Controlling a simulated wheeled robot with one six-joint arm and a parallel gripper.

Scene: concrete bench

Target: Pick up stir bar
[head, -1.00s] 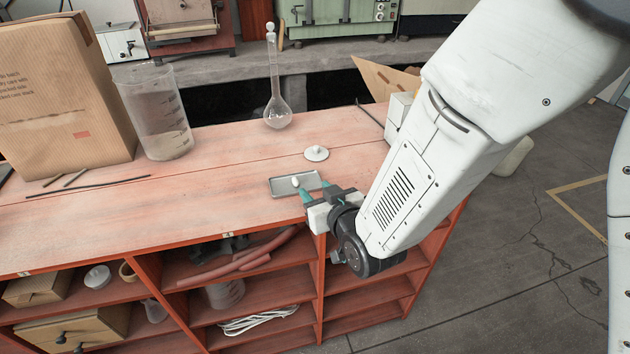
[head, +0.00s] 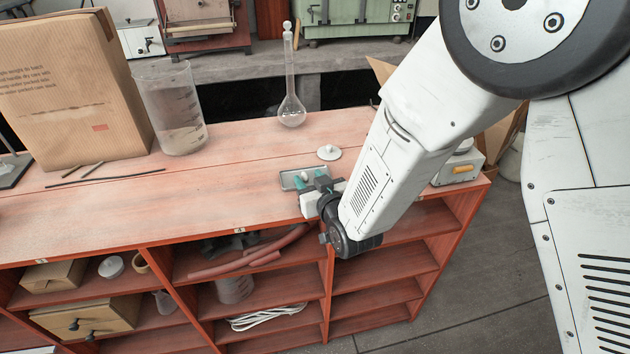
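The stir bar (head: 304,176) is a small white piece on a shallow grey tray (head: 287,181) near the front edge of the wooden bench top. My gripper (head: 309,178) has teal fingertips and reaches in over the tray from the lower right. The fingertips stand apart, one to each side of the stir bar as seen here. The gripper body hides the right part of the tray. I cannot tell whether a finger touches the bar.
A white knobbed lid (head: 329,153) lies just behind the tray. A tall glass flask (head: 291,110) stands farther back. A beaker (head: 174,115) and a cardboard box (head: 75,95) stand at the left, with dark rods (head: 105,178) before them. The bench top between is clear.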

